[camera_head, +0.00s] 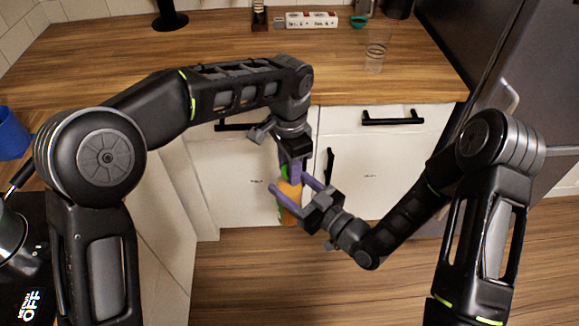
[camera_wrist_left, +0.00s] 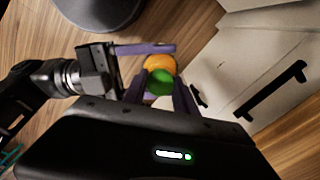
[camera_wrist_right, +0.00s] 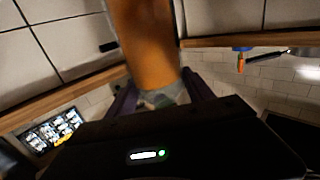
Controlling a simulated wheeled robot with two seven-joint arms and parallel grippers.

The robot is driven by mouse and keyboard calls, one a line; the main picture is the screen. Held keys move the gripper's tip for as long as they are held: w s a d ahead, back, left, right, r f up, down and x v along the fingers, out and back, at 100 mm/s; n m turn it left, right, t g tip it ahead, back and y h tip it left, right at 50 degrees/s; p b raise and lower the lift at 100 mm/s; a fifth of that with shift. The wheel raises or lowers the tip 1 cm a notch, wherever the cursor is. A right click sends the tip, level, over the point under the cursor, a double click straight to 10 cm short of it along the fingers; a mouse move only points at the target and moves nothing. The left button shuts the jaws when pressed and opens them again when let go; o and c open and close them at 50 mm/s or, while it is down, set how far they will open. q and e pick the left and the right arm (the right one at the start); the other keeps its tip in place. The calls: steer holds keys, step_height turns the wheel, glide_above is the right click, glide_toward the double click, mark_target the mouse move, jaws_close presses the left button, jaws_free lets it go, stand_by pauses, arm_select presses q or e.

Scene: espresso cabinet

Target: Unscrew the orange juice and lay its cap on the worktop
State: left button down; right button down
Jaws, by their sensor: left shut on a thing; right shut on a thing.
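The orange juice bottle (camera_head: 291,192) is in the air in front of the white cabinet doors. My right gripper (camera_head: 290,190) is shut around the bottle's body from the right. The orange body fills the middle of the right wrist view (camera_wrist_right: 145,40). The green cap (camera_wrist_left: 160,82) shows in the left wrist view, between the fingers of my left gripper (camera_wrist_left: 160,95), with the orange body (camera_wrist_left: 159,63) beyond it. My left gripper (camera_head: 290,160) comes down from above and is shut on the cap. I cannot tell whether the cap is loose on the neck.
The wooden worktop (camera_head: 240,60) lies behind my grippers, with a wide clear middle. A clear glass (camera_head: 376,52) stands at its right, and a white box (camera_head: 311,20) and a teal bowl (camera_head: 358,21) at the back. Black cabinet handles (camera_head: 392,118) stick out below the edge.

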arm_select(q)
steer(key=shift+n, duration=0.8)
steer(key=c, duration=1)
jaws_free()
steer(key=shift+o, duration=0.2)
steer(key=shift+r, duration=0.1)
steer(key=shift+r, duration=2.15)
